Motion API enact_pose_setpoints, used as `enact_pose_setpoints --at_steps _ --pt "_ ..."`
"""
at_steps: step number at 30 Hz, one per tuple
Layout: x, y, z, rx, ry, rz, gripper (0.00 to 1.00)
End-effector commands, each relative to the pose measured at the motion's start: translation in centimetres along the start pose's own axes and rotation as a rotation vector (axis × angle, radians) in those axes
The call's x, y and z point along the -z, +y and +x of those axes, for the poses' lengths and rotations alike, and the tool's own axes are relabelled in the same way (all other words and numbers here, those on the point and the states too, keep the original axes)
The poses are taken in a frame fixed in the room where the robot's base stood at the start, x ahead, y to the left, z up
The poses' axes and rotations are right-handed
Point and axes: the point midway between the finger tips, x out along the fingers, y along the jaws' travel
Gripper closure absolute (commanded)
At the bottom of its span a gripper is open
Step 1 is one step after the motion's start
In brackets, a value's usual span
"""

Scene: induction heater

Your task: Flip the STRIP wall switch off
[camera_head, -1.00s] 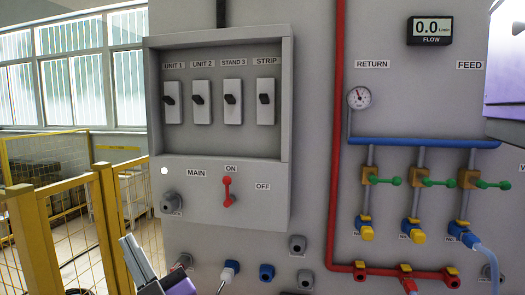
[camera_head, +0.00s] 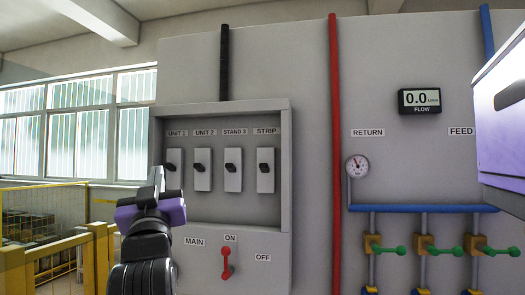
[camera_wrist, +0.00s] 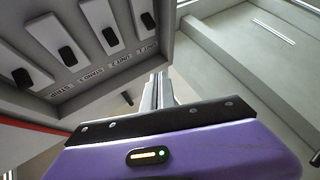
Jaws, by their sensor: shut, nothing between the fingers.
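The STRIP switch (camera_head: 265,181) is the rightmost of the wall switches in the recessed grey box, under its STRIP label (camera_head: 266,130). It is a pale plate with a short dark lever, which looks the same as its neighbours' levers. In the wrist view the labels are upside down and the STRIP switch (camera_wrist: 24,72) is at the far left. My gripper (camera_head: 156,178) is shut and empty, in front of the box's left edge near UNIT 1. Its fingers also show in the wrist view (camera_wrist: 159,88), apart from the STRIP switch.
UNIT 1 (camera_head: 174,181), UNIT 2 (camera_head: 202,181) and STAND 3 (camera_head: 233,181) switches stand left of STRIP. The box's raised rim (camera_head: 286,175) frames them. A red MAIN lever (camera_head: 226,264) is below. A red pipe (camera_head: 336,150) runs to the right. A yellow fence (camera_head: 100,250) is at left.

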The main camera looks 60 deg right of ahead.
Motion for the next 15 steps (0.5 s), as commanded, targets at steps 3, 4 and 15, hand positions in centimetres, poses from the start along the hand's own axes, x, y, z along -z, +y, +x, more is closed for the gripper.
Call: enact_pose_setpoints --at_steps 3,4,15 --pt "2.0 1.9 2.5 -0.056 -0.031 0.007 1.00" --pt "2.3 2.2 3.0 -0.068 -0.040 0.009 1.00" --pt "6.8 8.4 8.4 -0.219 -0.180 0.041 1.00"
